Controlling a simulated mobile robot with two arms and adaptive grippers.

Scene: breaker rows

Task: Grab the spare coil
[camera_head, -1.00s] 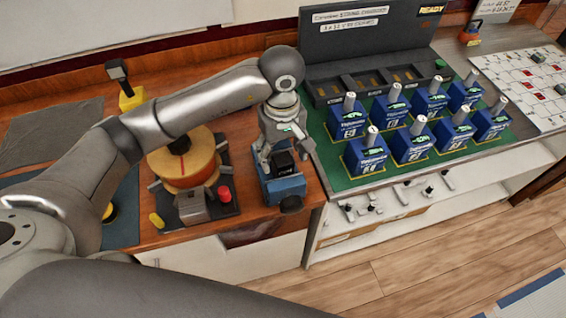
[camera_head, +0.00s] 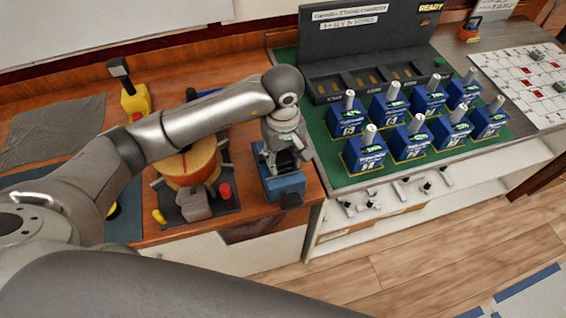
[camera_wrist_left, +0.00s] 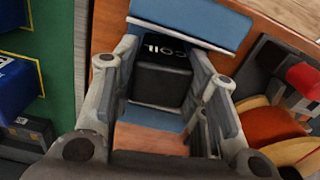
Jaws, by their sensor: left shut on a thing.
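The spare coil (camera_wrist_left: 163,78) is a small black block with COIL in white on its top. It is upright in the left wrist view, between the two grey fingers of my left gripper (camera_wrist_left: 165,90). In the head view the black coil (camera_head: 285,160) sits at the blue holder (camera_head: 285,188) near the bench's front edge, partly covered by the fingers. My left gripper (camera_head: 284,155) reaches down from above and is shut on the coil. I cannot tell whether the coil still touches the holder. My right gripper is not in view.
A round orange-and-yellow device (camera_head: 190,165) with a red knob (camera_head: 225,190) stands close left of the holder. Blue breakers (camera_head: 365,150) stand in rows on a green mat (camera_head: 330,165) to the right. A yellow tool (camera_head: 135,100) stands at the back left.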

